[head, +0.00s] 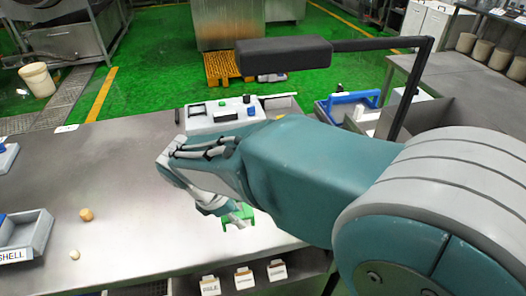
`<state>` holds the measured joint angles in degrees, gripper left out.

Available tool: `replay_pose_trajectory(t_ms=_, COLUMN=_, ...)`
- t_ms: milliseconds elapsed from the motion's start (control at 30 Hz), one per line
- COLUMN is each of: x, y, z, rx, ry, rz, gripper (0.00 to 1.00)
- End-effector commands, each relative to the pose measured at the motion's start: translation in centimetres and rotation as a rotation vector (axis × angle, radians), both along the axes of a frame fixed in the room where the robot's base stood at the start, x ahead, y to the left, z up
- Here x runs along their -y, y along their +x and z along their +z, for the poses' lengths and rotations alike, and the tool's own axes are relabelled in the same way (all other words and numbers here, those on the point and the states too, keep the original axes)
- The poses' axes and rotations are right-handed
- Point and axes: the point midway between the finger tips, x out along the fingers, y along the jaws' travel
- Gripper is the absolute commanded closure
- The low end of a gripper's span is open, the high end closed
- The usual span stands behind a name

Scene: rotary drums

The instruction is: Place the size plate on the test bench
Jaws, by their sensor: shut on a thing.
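My gripper (240,213) is low over the front right part of a grey metal bench (130,190), below my teal arm. It is shut on a small green piece (228,223), which looks like the size plate. The fingers hide part of the plate, and I cannot tell whether it touches the bench top. No label shows which surface is the test bench. A white device (225,116) with black and blue knobs stands at the back of the bench, partly behind my arm.
A tray labelled SHELL (25,238) sits at the left edge. A tan piece (86,214) and a pale piece (75,254) lie near it. A blue-handled tray (350,98) stands right of the device. Labelled holders (245,278) line the front. The bench's middle is clear.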

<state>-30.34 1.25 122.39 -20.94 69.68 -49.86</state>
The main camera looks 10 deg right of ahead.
Motion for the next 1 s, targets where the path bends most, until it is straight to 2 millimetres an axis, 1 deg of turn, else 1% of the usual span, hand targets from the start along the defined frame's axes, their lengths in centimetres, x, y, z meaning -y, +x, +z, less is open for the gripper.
replay_pose_trajectory(t_ms=67, x=0.0, y=0.1, z=-0.1, rx=0.0, ry=-0.001, rz=0.001, gripper=1.0)
replay_pose_trajectory(t_ms=167, x=0.9, y=1.0, z=-0.6, rx=-0.002, ry=-0.002, rz=-0.001, gripper=1.0)
replay_pose_trajectory(t_ms=400, x=5.0, y=4.7, z=-2.8, rx=-0.003, ry=0.004, rz=-0.004, gripper=1.0)
replay_pose_trajectory(t_ms=533, x=7.0, y=6.7, z=-4.1, rx=-0.003, ry=0.007, rz=-0.004, gripper=1.0)
replay_pose_trajectory(t_ms=600, x=7.7, y=7.4, z=-5.3, rx=-0.005, ry=0.006, rz=-0.002, gripper=1.0)
replay_pose_trajectory(t_ms=700, x=8.5, y=8.5, z=-7.0, rx=-0.005, ry=0.006, rz=-0.002, gripper=1.0)
replay_pose_trajectory(t_ms=800, x=9.1, y=9.3, z=-8.3, rx=-0.003, ry=0.005, rz=0.0, gripper=1.0)
replay_pose_trajectory(t_ms=1000, x=9.7, y=10.0, z=-9.5, rx=-0.001, ry=0.005, rz=0.001, gripper=1.0)
